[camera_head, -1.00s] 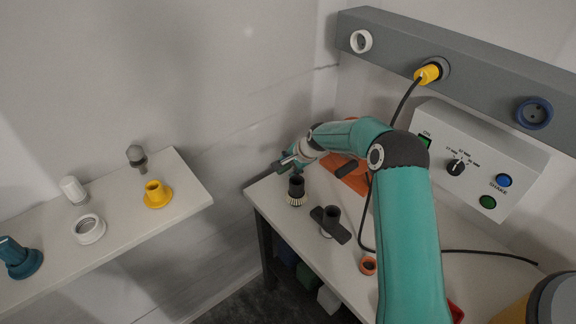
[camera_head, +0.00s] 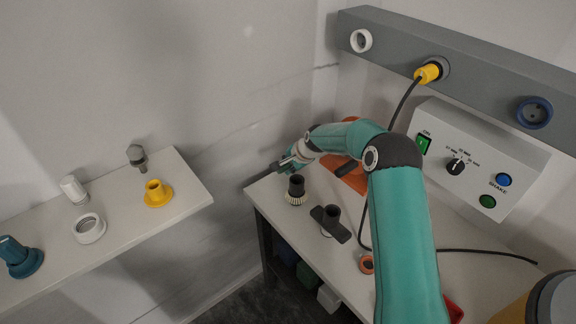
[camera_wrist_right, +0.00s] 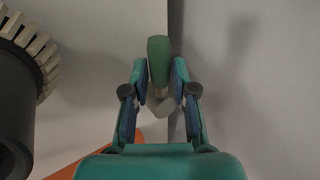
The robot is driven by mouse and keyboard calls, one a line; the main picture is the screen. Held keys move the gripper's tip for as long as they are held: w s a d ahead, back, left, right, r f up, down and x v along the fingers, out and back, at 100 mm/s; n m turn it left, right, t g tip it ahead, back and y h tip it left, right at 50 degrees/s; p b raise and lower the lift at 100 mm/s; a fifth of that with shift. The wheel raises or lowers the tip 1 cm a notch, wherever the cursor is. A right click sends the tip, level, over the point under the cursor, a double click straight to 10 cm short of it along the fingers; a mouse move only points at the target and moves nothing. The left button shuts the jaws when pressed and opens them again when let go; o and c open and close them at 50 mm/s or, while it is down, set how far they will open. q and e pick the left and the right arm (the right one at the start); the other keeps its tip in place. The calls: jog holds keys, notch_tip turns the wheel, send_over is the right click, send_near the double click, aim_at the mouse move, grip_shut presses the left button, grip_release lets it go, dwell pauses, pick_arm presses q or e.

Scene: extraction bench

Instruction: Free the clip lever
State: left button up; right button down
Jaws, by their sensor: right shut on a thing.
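My right gripper (camera_head: 284,164) is at the far left corner of the bench (camera_head: 315,252). In the right wrist view its two fingers (camera_wrist_right: 160,85) are closed on a green, round-ended piece, which I take to be the clip lever (camera_wrist_right: 158,58). A pale grey part shows below the green between the fingers. In the head view a dark narrow strip runs from the fingertips along the bench edge; I cannot tell if it is shadow or a held part. What the lever is attached to is hidden. My left gripper is not in view.
A black cylinder with a pale toothed ring (camera_head: 297,190) stands close to the gripper. A dark flat-handled piece (camera_head: 331,222) and an orange ring (camera_head: 367,264) are nearer. A black cable (camera_head: 403,103) hangs from a yellow plug (camera_head: 428,73) behind my arm. A control box (camera_head: 473,160) stands right.

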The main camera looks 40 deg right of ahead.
jog(key=shift+f, duration=0.1)
jog(key=shift+s+d+f+n+y+b, duration=0.15)
jog(key=shift+s+n+y+b, duration=0.3)
jog(key=shift+n+b, duration=0.6)
jog(key=shift+s+d+n+y+b, duration=0.2)
jog(key=shift+n+y+b, duration=0.2)
jog(key=shift+b, duration=0.5)
jog(key=shift+s+n+g+y, duration=0.15)
jog(key=shift+n+g+y, duration=0.1)
jog(key=shift+n+g, duration=0.1)
jog(key=shift+s+d+n+y, duration=0.25)
jog(key=shift+n+y, duration=0.15)
jog(key=shift+n, duration=0.3)
jog(key=shift+s+d+r+n+g+y+p, duration=0.1)
jog(key=shift+s+d+n+g+y+p, duration=0.15)
jog(key=shift+n, duration=0.4)
jog(key=shift+s+d+r+n+g+y+p, duration=0.1)
jog(key=shift+s+n+g+y+p, duration=0.2)
jog(key=shift+n, duration=0.35)
jog(key=shift+w, duration=0.15)
